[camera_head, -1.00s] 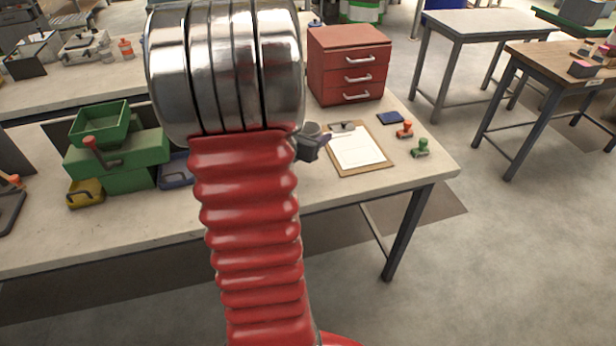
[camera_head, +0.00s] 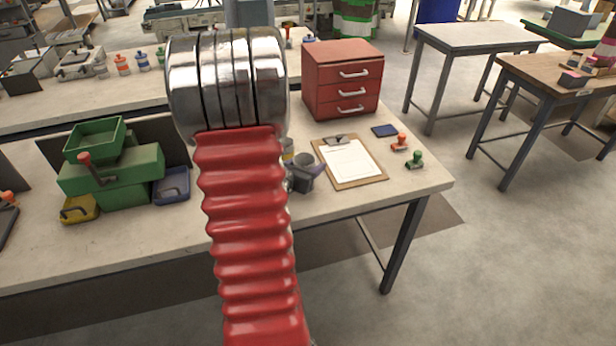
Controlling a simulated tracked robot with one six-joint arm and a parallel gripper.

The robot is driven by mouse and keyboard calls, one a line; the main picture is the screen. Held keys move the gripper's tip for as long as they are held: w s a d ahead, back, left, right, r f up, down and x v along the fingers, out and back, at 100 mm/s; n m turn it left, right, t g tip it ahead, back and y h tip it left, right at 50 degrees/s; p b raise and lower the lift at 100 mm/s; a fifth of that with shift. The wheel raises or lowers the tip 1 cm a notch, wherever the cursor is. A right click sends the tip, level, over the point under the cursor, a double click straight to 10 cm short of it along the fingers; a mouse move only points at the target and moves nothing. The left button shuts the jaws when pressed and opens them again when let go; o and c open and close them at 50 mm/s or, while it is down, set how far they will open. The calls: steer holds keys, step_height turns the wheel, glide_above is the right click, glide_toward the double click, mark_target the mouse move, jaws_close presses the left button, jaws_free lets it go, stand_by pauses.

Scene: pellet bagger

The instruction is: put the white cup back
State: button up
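My red ribbed arm and its silver joint fill the middle of the view and hide much of the bench behind them. Just right of the arm a small dark grey part (camera_head: 304,172) shows over the bench, left of the clipboard.
The bench (camera_head: 130,240) holds a green machine (camera_head: 115,175), a yellow tray (camera_head: 78,209), a blue tray (camera_head: 172,186), a red drawer cabinet (camera_head: 342,80), a clipboard (camera_head: 350,162), a dark blue pad (camera_head: 385,130), an orange-handled stamp (camera_head: 400,142) and a green one (camera_head: 415,160).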

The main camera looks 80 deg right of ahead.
steer(key=shift+f, duration=2.05)
steer(key=shift+f, duration=0.15)
steer(key=o, duration=1.1)
steer(key=shift+v, duration=3.85)
steer(key=shift+w, duration=0.1)
